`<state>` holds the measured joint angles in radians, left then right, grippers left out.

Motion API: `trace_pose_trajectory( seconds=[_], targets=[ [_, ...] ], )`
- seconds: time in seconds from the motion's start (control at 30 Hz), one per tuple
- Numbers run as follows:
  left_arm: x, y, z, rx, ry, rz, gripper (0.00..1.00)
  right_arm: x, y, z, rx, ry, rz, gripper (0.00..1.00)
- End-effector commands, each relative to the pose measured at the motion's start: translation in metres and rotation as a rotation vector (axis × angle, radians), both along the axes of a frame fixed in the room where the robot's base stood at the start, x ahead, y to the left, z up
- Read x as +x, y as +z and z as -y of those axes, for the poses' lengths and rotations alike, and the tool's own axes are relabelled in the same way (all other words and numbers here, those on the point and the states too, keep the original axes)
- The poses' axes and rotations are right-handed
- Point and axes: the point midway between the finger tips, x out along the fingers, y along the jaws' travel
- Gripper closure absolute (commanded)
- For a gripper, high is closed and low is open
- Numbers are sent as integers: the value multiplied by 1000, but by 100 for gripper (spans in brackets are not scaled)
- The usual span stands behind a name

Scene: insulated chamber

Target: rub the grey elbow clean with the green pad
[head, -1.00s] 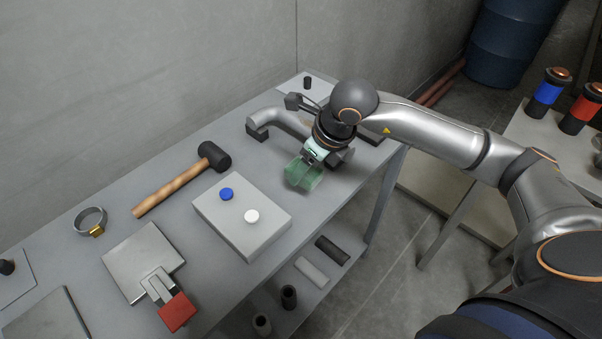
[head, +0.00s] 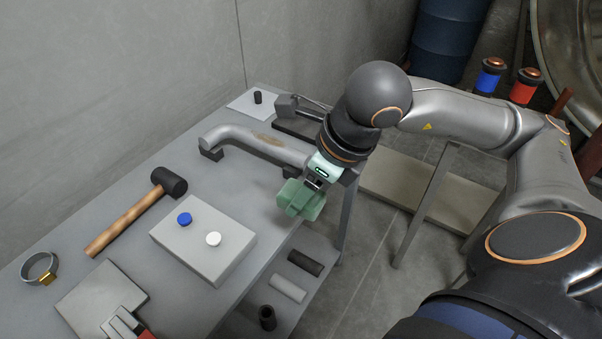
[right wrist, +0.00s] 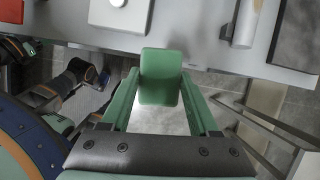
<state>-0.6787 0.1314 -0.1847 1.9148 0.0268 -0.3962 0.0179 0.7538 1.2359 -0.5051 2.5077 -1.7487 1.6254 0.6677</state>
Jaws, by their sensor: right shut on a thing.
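The grey elbow (head: 235,134) is a bent pipe lying on dark supports near the back of the bench, with a brownish patch on its top side. Part of it shows at the top right of the right wrist view (right wrist: 243,22). My right gripper (head: 306,190) is shut on the green pad (head: 298,203), in front of the elbow's near end and around the bench's front edge. In the right wrist view the pad (right wrist: 160,76) sits between both green fingers, apart from the elbow. My arm hides part of the elbow's right end.
A grey box (head: 203,242) with blue and white knobs, a mallet (head: 132,212) and a ring clamp (head: 40,268) lie on the bench (head: 130,180). Short tubes (head: 288,288) lie on the lower shelf. A blue drum (head: 445,40) stands behind.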

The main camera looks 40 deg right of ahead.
Motion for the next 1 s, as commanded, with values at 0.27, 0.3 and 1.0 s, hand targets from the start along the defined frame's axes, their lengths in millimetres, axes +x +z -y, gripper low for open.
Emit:
trace_pose_trajectory(
  seconds=[0.27,0.3,1.0],
  targets=[
    [0,0,0,-1,-1,0,50,0,0,0,0,0,1,58],
    [0,0,0,-1,-1,0,50,0,0,0,0,0,1,63],
    [1,1,0,-1,-1,2,50,9,-19,-14,3,462,-2,83]
  ],
)
